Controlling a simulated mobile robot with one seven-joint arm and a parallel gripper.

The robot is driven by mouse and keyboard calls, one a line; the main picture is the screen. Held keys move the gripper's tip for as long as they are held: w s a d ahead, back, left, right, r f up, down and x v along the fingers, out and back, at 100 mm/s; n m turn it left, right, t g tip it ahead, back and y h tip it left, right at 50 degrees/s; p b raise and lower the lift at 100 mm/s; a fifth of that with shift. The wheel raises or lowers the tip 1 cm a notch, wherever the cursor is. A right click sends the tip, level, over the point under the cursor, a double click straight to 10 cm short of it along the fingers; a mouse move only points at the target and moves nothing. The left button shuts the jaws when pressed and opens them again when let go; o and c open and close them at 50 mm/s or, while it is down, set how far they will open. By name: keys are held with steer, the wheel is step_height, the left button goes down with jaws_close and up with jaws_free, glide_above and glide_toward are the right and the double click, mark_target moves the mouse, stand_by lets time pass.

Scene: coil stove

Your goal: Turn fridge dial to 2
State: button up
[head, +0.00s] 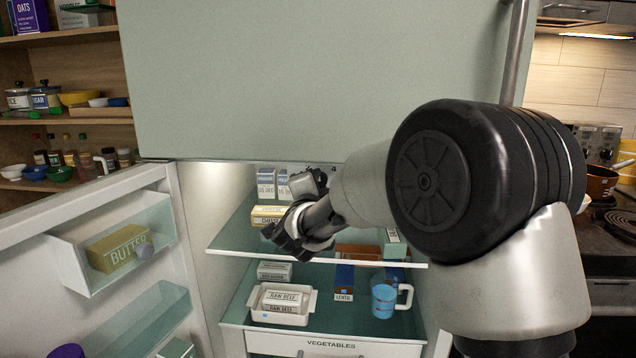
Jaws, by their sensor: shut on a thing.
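The fridge's lower compartment stands open below a closed pale green upper door (310,80). My gripper (297,215) reaches into it from the right, at the height of the upper glass shelf (232,238). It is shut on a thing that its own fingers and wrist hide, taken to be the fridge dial.
Milk-type cartons (266,184) and a small box (267,215) stand close to my gripper. A tray of packets (283,303), a blue mug (384,297) and a vegetable drawer (330,346) are below. The open fridge door (110,195) holds butter (119,248) at left.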

steer(key=n+p, duration=0.2)
steer(key=n, duration=0.4)
steer(key=shift+f, duration=0.1)
steer(key=shift+n+h, duration=0.3)
stand_by(0.3)
steer(key=o, duration=1.1)
steer(key=shift+c, duration=0.2)
steer(key=s+a+p, duration=0.1)
steer(key=s, duration=1.6)
steer(key=shift+s+r, duration=0.2)
steer(key=shift+r, duration=0.05)
